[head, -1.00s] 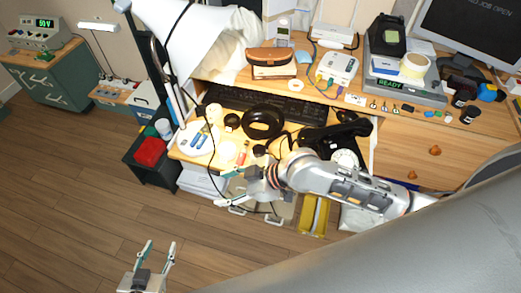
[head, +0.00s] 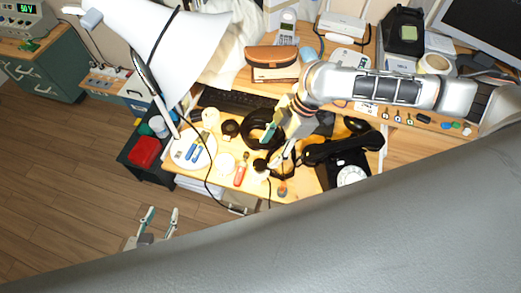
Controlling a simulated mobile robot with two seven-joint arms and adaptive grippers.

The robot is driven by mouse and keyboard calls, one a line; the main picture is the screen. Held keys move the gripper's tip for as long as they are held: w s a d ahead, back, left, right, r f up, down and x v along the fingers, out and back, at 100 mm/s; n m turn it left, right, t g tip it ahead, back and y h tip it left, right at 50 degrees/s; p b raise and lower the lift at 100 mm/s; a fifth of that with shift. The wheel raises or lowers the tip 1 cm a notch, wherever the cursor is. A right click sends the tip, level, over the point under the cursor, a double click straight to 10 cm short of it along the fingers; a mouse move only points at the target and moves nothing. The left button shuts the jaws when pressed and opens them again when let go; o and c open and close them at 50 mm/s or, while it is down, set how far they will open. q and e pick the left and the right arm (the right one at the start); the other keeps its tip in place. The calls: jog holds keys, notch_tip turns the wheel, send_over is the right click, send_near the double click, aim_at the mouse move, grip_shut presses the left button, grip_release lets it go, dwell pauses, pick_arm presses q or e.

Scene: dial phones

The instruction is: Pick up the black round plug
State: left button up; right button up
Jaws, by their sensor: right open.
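A small black round piece, which looks like the plug (head: 261,165), lies on the wooden desk just below the coiled black cable. A second black round item (head: 231,128) lies to the left of the coil; it looks like a ring or roll. My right gripper (head: 271,150) is open over the desk, its fingers reaching left and down beside the coil, close to the plug. I cannot tell whether a finger touches it. My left gripper (head: 160,223) is open and empty over the floor, left of and below the desk.
A black dial phone (head: 345,160) stands right of the plug. A red screwdriver (head: 241,170) and a white lamp base (head: 193,147) are to its left. The black coil (head: 256,138) and keyboard (head: 225,99) lie behind. The lamp shade (head: 180,35) hangs upper left.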

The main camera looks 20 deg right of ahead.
aim_at(260, 164)
jog(key=x, duration=0.2)
jog(key=shift+a+f, duration=0.15)
jog(key=shift+f, duration=0.3)
jog(key=b+x, duration=0.1)
jog(key=x, duration=0.3)
jog(key=shift+w+a+f, duration=0.1)
jog(key=shift+w+f, duration=0.05)
jog(key=shift+f, duration=0.2)
pick_arm(q)
jog(key=shift+s+f, duration=0.3)
jog(key=shift+f, duration=0.45)
pick_arm(e)
jog(key=c, duration=1.1)
